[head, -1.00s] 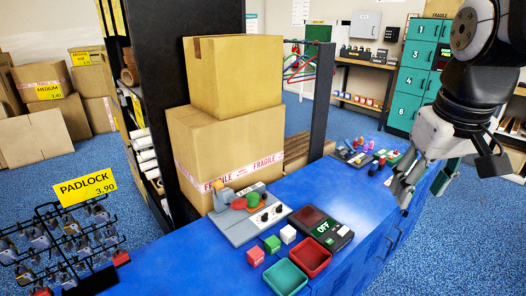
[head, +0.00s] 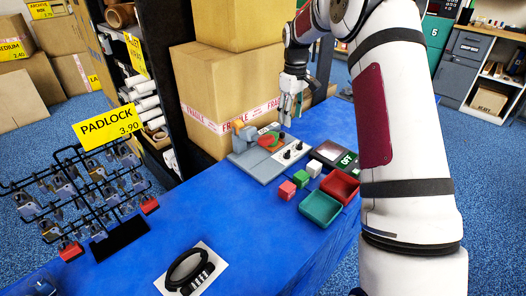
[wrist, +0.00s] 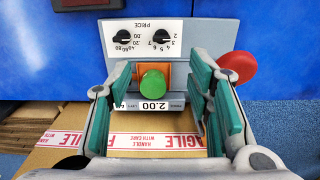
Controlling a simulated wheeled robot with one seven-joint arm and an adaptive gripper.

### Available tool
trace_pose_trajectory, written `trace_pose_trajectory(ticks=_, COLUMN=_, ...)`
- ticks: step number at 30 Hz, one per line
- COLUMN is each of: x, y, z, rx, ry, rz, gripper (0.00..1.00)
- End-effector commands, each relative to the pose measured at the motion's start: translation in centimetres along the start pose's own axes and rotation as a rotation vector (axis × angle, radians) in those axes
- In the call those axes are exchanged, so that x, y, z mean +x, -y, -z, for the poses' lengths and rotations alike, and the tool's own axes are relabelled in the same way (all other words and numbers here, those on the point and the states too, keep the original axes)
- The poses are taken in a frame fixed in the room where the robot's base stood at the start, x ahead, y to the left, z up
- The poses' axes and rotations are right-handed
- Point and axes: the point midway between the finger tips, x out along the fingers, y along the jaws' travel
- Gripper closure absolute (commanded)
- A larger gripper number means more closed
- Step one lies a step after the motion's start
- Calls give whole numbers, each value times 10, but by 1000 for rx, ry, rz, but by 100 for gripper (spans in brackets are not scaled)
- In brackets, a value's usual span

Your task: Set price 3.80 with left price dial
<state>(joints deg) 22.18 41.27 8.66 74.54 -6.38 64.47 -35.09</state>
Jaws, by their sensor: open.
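The price panel (wrist: 143,38) is white with two black dials and shows upside down in the wrist view. The left price dial (wrist: 161,37), marked 2 to 7, is at right there and at the panel's left end in the head view (head: 287,154). The other dial (wrist: 125,37) carries the cents marks. The price display (wrist: 153,105) reads 2.00. My gripper (wrist: 160,78) is open and empty, its fingers on either side of the green button in the wrist view. In the head view my gripper (head: 287,118) hangs above the machine, apart from the dials.
A green button (wrist: 153,84) and a red button (wrist: 240,66) stand close to the panel. Stacked cartons (head: 222,95) rise behind the machine. Small cubes (head: 301,179), a green tray (head: 320,208) and a red tray (head: 342,183) lie in front.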

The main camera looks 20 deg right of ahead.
Motion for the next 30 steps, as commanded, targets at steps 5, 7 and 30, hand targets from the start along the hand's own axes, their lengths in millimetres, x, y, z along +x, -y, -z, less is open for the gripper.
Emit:
trace_pose_trajectory(ticks=5, x=14, y=-4, z=1, rx=-2, ry=3, rz=4, gripper=53)
trace_pose_trajectory(ticks=7, x=23, y=-3, z=1, rx=-3, ry=4, rz=5, gripper=53)
trace_pose_trajectory(ticks=30, x=140, y=-3, z=1, rx=-2, ry=2, rz=3, gripper=53)
